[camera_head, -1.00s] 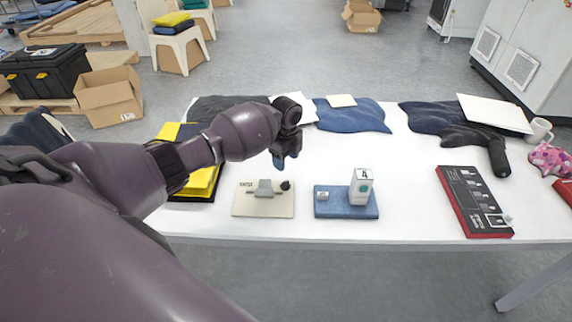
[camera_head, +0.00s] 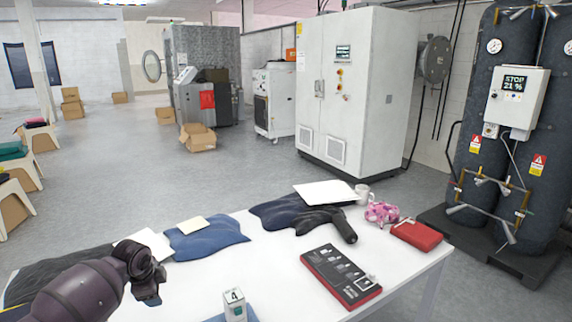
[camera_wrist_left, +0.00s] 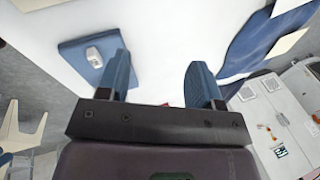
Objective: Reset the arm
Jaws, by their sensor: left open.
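My left arm comes in from the lower left in the head view, and its gripper (camera_head: 148,290) is over the left part of the white table (camera_head: 268,262). In the left wrist view the two blue fingers of the left gripper (camera_wrist_left: 158,78) stand wide apart with nothing between them. Below them is the white table top, with a blue pad (camera_wrist_left: 82,52) carrying a small pale block beyond the left finger. My right gripper is not in view.
On the table are a white box marked 4 (camera_head: 234,306), a red-edged black panel (camera_head: 340,276), dark cloths, a blue cloth (camera_head: 205,238), a mug (camera_head: 363,193), a pink patterned item (camera_head: 381,212) and a red case (camera_head: 416,235). A white cabinet (camera_head: 362,90) and dark tanks (camera_head: 545,170) stand behind.

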